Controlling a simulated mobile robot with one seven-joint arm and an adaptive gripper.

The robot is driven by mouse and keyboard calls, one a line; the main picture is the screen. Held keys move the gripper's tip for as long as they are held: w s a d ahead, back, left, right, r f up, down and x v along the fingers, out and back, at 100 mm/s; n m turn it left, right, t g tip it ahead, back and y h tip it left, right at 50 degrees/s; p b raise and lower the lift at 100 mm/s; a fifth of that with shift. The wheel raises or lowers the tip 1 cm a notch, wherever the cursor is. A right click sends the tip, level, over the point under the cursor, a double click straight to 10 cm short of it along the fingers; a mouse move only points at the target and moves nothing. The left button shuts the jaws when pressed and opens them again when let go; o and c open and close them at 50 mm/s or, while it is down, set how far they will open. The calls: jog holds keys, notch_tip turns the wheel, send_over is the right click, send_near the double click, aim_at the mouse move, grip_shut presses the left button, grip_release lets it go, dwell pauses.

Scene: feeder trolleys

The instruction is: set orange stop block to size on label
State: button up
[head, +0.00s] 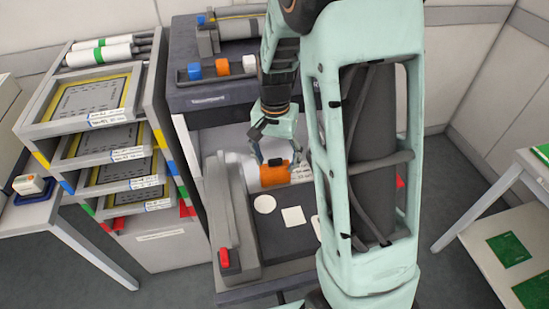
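An orange stop block (274,176) with a dark top piece sits at the far end of the dark lower trolley surface (284,238). My gripper (276,158) is directly above and around it, with its fingers spread to either side of the block. I cannot tell whether the fingers touch it. A white label (302,172) with small dark print lies just right of the block. The print is too small to read, and my arm hides part of that area.
A grey rail with a red knob (224,258) runs along the left of the lower surface. White round (265,204) and square (293,216) patches lie in front of the block. Blue, orange and white blocks (222,68) sit on the upper shelf. A tray rack (92,150) stands left.

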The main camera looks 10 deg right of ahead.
jog(key=shift+r+p, duration=2.45)
jog(key=shift+r, duration=0.65)
jog(key=shift+w+f, duration=0.1)
